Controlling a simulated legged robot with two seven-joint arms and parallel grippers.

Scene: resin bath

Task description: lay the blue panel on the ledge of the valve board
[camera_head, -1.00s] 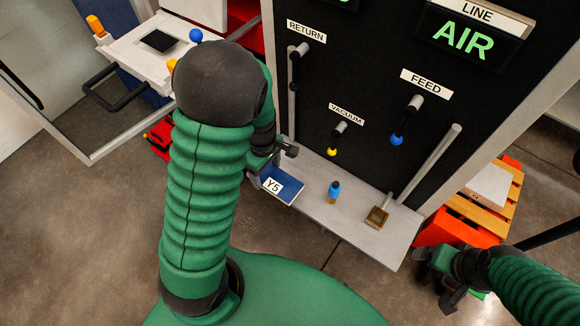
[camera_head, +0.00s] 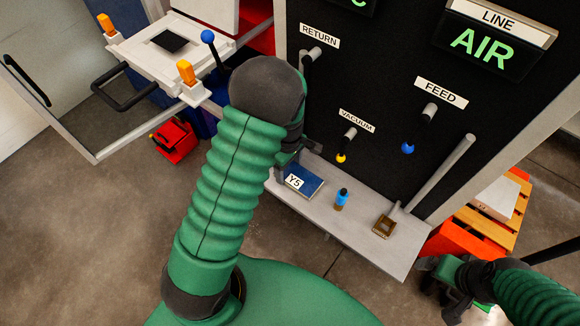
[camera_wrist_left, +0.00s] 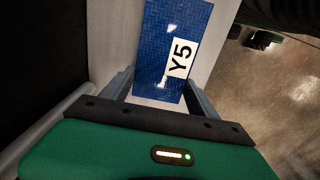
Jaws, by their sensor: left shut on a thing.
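The blue panel (camera_head: 313,184), with a white Y5 label, lies flat over the left end of the grey ledge (camera_head: 355,233) of the black valve board (camera_head: 375,85). I cannot tell whether it touches the ledge or is just above it. My left gripper (camera_head: 290,168) is shut on the panel's near end, partly hidden behind my arm. In the left wrist view the panel (camera_wrist_left: 165,45) sits between the two fingers (camera_wrist_left: 160,92), with grey ledge on both sides. My right gripper (camera_head: 450,285) hangs at the lower right, away from the ledge; its jaws are unclear.
A small blue-and-amber bottle (camera_head: 341,198) and a brown block (camera_head: 383,226) stand on the ledge right of the panel. Valve handles and a grey bar (camera_head: 440,172) stick out above.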

